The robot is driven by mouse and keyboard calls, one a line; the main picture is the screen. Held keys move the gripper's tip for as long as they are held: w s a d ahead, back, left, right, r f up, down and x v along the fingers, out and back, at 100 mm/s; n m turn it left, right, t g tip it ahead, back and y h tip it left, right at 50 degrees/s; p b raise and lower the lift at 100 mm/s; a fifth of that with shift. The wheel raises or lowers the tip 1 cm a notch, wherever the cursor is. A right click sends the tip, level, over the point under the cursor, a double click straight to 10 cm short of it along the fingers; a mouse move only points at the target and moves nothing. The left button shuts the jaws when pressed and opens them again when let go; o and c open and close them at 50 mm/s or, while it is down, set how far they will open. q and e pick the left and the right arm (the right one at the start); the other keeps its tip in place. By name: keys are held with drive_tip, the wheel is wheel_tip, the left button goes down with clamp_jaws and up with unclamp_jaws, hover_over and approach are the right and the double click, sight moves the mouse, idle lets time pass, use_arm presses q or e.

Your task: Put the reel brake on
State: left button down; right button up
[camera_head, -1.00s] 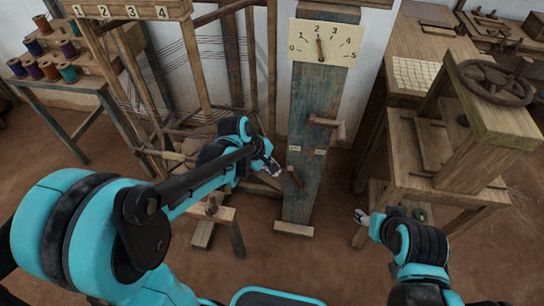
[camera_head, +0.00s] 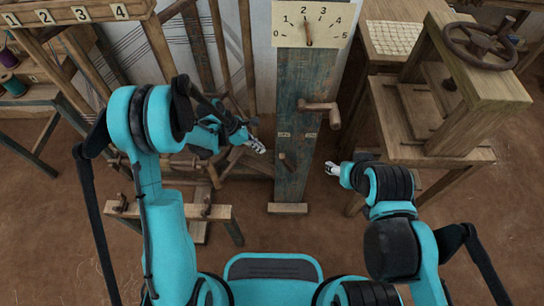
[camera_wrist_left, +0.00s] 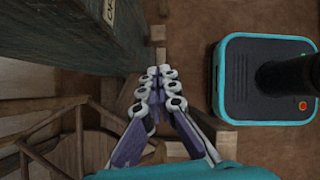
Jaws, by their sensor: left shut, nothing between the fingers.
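A blue-grey wooden post (camera_head: 297,100) stands in the middle of the head view. Low on its front is a short wooden lever (camera_head: 287,160), tilted with its upper end to the left. Two small pale labels sit above it, one left (camera_head: 283,135) and one right (camera_head: 310,135), too small to read. My left gripper (camera_head: 258,147) is shut and empty, just left of the lever and apart from it. In the left wrist view its fingertips (camera_wrist_left: 160,76) meet beside the post (camera_wrist_left: 85,35); the lever is not clear there. My right gripper (camera_head: 331,168) is right of the post, holding nothing visible.
A larger wooden crank handle (camera_head: 322,113) juts from the post above the lever, below a numbered dial (camera_head: 312,25). A wooden bench with a handwheel (camera_head: 480,40) stands at the right. Loom frame bars stand at the left, with a low stool (camera_head: 170,212) in front.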

use_arm(q)
drive_tip(key=b, duration=0.4)
approach(288, 164)
wheel_tip(288, 164, down, 4)
drive_tip(key=shift+w+a+r, duration=0.15)
drive_tip(key=shift+a, duration=0.15)
use_arm(e)
wheel_tip(288, 164, down, 4)
drive_tip(key=shift+f, duration=0.1)
